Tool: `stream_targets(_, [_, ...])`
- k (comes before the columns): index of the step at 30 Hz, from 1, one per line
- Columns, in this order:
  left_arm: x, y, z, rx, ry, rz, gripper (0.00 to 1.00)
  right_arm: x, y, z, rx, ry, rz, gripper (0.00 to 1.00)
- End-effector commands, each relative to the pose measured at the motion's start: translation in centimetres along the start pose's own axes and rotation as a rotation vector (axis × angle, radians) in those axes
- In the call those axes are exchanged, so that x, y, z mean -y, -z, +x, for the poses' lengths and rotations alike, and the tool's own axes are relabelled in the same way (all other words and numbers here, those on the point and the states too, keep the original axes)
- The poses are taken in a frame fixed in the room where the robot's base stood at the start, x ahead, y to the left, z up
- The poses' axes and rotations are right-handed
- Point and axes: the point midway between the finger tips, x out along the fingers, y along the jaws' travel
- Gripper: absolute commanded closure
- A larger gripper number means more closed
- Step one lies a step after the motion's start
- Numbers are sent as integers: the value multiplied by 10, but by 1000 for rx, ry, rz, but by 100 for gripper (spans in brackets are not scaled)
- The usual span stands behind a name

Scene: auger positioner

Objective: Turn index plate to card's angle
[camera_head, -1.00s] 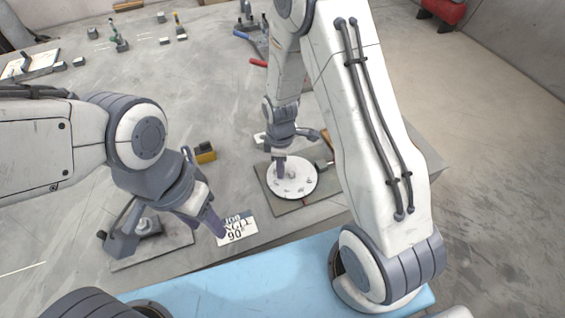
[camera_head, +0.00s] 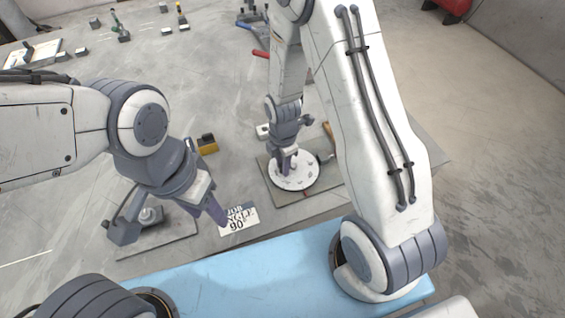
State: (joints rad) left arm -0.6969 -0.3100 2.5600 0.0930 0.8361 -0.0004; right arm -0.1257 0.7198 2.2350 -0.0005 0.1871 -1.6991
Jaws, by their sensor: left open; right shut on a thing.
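The round white index plate (camera_head: 300,181) sits on a flat grey base (camera_head: 283,197) right of the picture's middle. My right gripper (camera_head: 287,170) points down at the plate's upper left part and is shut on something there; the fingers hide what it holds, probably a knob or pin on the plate. The white card (camera_head: 239,221) lies on the table and reads "JOB ANGLE 90°". My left gripper (camera_head: 168,226) is open and empty, above a second grey base with a metal fixture (camera_head: 153,215), left of the card; one finger overlaps the card's left edge in the picture.
A yellow and black block (camera_head: 207,144) stands between my arms. A wooden-handled tool (camera_head: 329,134) lies beside the plate. Small tools and blocks (camera_head: 167,31) are at the back. A blue surface (camera_head: 230,275) runs along the front. The table's middle is clear.

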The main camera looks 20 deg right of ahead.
Motion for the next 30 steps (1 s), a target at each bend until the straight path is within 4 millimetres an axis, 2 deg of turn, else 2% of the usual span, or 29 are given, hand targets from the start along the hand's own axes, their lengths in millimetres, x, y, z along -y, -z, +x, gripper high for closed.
stream_targets(14, [0, 0, 0, 0, 0, 0, 50, 0, 0, -1, 0, -2, -14, 100])
stream_targets(15, [0, 0, 0, 0, 0, 0, 50, 0, 0, -1, 0, -2, -14, 65])
stream_targets(17, [0, 0, 0, 0, 0, 0, 50, 0, 0, -1, 0, -2, -13, 43])
stream_targets(26, [0, 0, 0, 0, 0, 0, 50, 0, 0, -1, 0, -1, -13, 43])
stream_targets(30, [0, 0, 0, 0, 0, 0, 50, -1, 0, -10, 0, -3, -13, 43])
